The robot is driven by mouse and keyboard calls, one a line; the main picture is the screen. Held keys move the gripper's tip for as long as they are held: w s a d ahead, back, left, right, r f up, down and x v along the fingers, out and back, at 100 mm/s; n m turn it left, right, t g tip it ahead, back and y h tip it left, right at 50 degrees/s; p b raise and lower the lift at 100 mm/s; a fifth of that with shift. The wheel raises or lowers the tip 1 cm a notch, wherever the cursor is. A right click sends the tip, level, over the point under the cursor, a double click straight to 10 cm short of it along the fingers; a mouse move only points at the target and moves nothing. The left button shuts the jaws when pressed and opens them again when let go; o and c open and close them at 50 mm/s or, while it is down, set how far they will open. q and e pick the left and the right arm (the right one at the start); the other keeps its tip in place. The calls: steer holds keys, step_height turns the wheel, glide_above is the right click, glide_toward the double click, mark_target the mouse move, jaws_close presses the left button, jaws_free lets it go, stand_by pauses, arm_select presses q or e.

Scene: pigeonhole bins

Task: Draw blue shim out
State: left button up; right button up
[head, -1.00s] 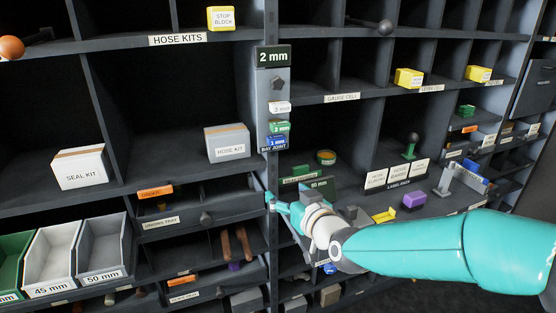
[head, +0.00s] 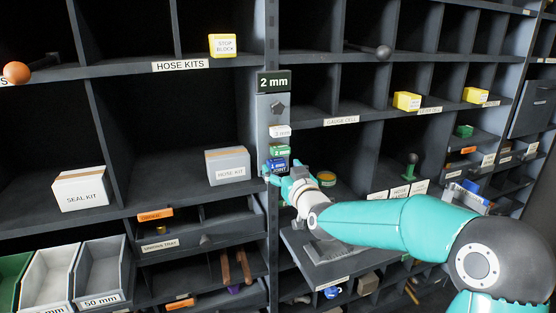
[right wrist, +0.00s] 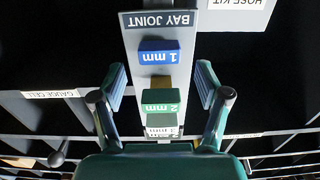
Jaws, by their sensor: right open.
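The blue shim (head: 278,165), marked 1 mm, is the lowest block on the grey bay joint post (head: 266,108). In the right wrist view the blue shim (right wrist: 158,58) shows whole, its label upside down. My right gripper (head: 279,173) is open at the post, right by the blue shim. In the right wrist view my right gripper (right wrist: 162,82) has its fingers spread either side of the post. The blue shim sits just beyond the fingertips, and nothing is held. The green 2 mm shim (right wrist: 161,100) is between the fingers. My left gripper is not in view.
A white shim (head: 280,132) sits above the green one, under the 2 mm sign (head: 274,82). The hose kit box (head: 228,167) stands on the shelf left of the post. A tray (head: 330,258) sticks out below my right arm. Bins surround the post.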

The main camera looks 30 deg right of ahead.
mark_target(278, 163)
steer(key=shift+p+x, duration=0.3)
steer(key=shift+x, duration=1.5)
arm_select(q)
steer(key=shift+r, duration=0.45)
